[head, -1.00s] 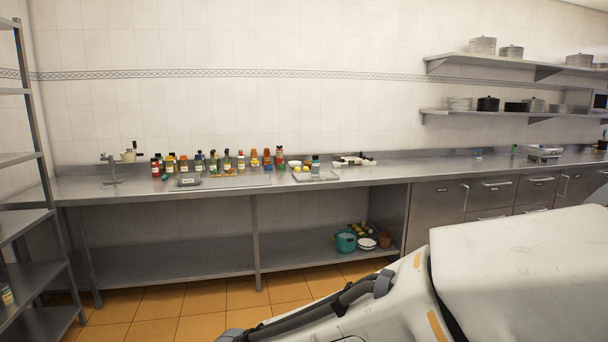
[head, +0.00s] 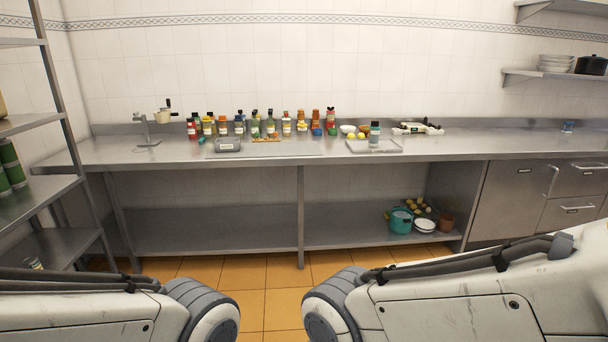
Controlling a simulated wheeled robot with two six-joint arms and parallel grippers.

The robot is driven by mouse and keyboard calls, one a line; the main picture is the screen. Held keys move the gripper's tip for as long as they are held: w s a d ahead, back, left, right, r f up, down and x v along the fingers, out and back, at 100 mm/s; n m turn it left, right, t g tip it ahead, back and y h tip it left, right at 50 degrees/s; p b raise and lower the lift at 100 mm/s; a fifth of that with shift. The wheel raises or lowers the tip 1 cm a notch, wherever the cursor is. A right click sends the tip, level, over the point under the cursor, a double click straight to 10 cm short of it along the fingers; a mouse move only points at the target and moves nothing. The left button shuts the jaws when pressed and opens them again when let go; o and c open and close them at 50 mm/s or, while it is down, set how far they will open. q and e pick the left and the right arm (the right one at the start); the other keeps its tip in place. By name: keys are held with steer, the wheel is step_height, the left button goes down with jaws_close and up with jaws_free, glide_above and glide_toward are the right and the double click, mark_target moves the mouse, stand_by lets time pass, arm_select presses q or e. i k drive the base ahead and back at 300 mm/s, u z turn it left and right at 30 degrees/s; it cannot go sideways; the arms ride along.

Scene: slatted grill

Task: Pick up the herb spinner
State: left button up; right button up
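A small cream cup with a dark crank handle (head: 163,116) stands at the left end of the steel counter. It looks most like the herb spinner, but it is too small in the head view to be sure. It appears beside or in front of a grey metal stand (head: 146,130); I cannot tell if they touch. Parts of both my arms show at the bottom of the head view, well short of the counter. Neither gripper is in view.
Several bottles and jars (head: 270,126) stand along the steel counter (head: 320,148). A tray (head: 385,146) holds a jar (head: 375,133). A teal pot (head: 400,221) sits on the lower shelf. A shelf rack (head: 40,195) stands at left. Some orange floor before the counter is clear.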

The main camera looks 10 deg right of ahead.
mark_target(374, 132)
steer(key=z, duration=0.4)
steer(key=i, duration=1.95)
steer(key=z, duration=0.35)
steer(key=i, duration=2.75)
steer(key=u, duration=0.1)
